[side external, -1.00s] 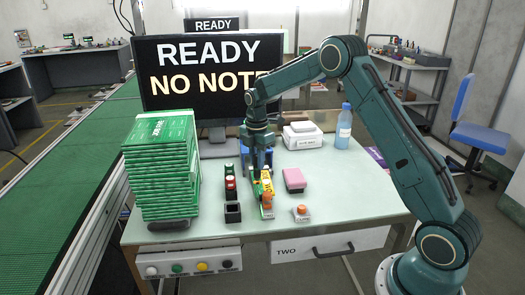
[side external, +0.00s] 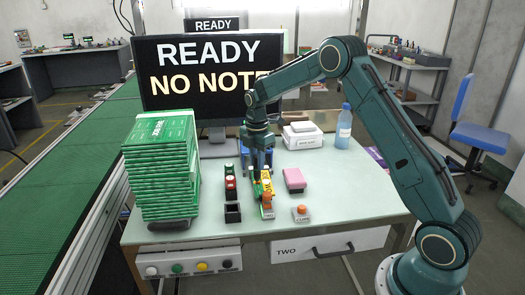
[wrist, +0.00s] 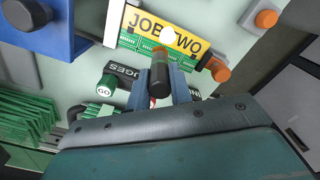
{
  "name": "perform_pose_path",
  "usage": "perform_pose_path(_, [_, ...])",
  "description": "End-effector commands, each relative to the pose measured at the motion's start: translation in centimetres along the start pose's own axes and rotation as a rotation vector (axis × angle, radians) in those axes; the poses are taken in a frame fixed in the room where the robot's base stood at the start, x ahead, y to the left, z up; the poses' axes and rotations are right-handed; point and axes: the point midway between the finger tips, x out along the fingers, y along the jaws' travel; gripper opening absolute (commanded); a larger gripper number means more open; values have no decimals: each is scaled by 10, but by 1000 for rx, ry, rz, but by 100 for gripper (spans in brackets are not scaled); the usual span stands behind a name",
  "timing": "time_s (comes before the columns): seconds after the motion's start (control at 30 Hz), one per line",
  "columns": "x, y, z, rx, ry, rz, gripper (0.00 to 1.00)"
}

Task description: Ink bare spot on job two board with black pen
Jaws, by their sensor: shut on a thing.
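My gripper (wrist: 163,88) is shut on a dark pen (wrist: 160,75), which stands between its two grey-blue fingers in the wrist view. The job two board is green with a yellow JOB TWO label (wrist: 182,27); in the side view the label (side external: 266,186) shows below my gripper (side external: 262,166).
A tall stack of green boards (side external: 160,165) stands at the left. A pink block (side external: 294,179) and an orange button (side external: 301,210) are right. A monitor (side external: 207,80) reads READY, NO NOTE.

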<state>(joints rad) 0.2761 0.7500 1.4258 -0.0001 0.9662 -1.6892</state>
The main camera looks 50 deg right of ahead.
Motion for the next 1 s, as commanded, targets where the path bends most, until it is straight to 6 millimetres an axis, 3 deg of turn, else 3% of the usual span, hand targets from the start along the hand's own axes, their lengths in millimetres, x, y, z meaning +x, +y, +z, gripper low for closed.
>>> perform_pose_path(1.0, [7,0,0,0,0,0,0])
